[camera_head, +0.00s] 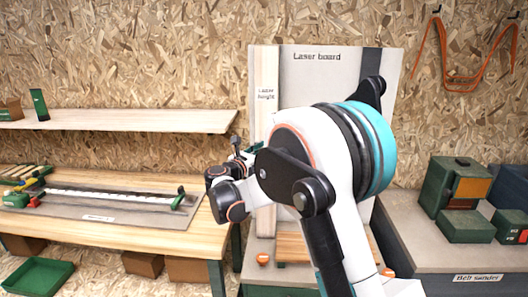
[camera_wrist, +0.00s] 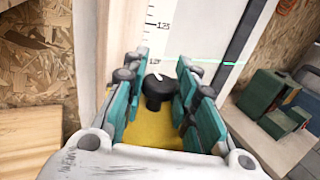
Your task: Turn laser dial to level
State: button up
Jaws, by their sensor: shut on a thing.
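In the wrist view a black laser dial (camera_wrist: 157,97) with a white pointer mark sits on a yellow laser body (camera_wrist: 150,132). My gripper (camera_wrist: 161,68) has its teal fingers on both sides of the dial and is shut on it. The white pointer slants across the dial's top. Behind it stands a white scale strip (camera_wrist: 168,32) with black ticks and numbers, one reading 125. A thin green laser line (camera_wrist: 232,65) crosses the board near the lower number. In the head view the laser board (camera_head: 300,85) stands upright; my arm hides the dial and laser.
A workbench (camera_head: 150,232) with a long rail stands left, below a wall shelf (camera_head: 130,120). On the right a bench (camera_head: 415,250) labelled Belt sander holds a green machine (camera_head: 445,190). An orange cable (camera_head: 445,75) hangs on the wall. A green tray (camera_head: 40,275) lies low left.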

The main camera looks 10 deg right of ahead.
jog(key=o, duration=1.1)
jog(key=v, duration=1.2)
jog(key=shift+d+r, duration=0.1)
